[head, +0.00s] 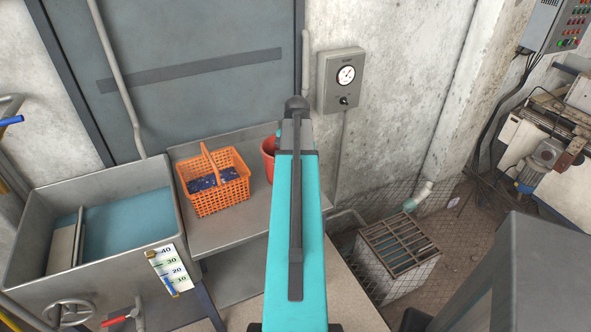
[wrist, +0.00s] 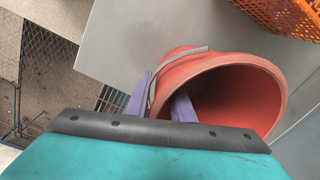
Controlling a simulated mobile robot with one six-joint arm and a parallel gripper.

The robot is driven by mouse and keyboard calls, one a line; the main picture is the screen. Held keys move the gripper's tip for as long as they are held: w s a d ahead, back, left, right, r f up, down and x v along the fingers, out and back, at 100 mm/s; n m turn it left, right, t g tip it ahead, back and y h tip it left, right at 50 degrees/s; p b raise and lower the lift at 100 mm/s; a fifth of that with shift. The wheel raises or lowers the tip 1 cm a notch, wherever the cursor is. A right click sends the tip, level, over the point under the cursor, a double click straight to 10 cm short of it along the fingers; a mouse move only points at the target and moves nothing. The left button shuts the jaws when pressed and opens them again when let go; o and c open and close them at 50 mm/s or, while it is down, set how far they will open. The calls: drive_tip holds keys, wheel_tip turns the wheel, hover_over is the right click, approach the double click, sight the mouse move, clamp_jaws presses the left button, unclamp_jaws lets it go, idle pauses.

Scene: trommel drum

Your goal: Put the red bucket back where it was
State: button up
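The red bucket (head: 267,158) shows in the head view only in part, behind my arm, just right of the orange basket on the grey bench. In the wrist view the bucket (wrist: 232,62) fills the middle, its mouth toward the lower right, with a grey band or handle along its side. My gripper (wrist: 163,92) is at the bucket's near rim. One purple finger is outside the wall, the other inside the mouth. Whether the fingers press on the wall is not clear. My arm hides the bucket's base in the head view, so I cannot tell whether it rests on the bench.
The orange basket (head: 215,188) with dark blue contents stands close left of the bucket. A metal tank of water (head: 165,172) is at the left. A gauge box (head: 341,80) hangs on the wall. A grated crate (head: 401,272) stands on the floor at right.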

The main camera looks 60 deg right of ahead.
drive_tip(key=shift+r, duration=0.2)
wheel_tip(320, 180, up, 12)
drive_tip(key=b, duration=0.1)
drive_tip(key=shift+s+b, duration=0.3)
drive_tip(key=shift+s, duration=0.1)
drive_tip(key=shift+a+f, duration=0.1)
drive_tip(key=shift+f, duration=0.05)
idle(0.8)
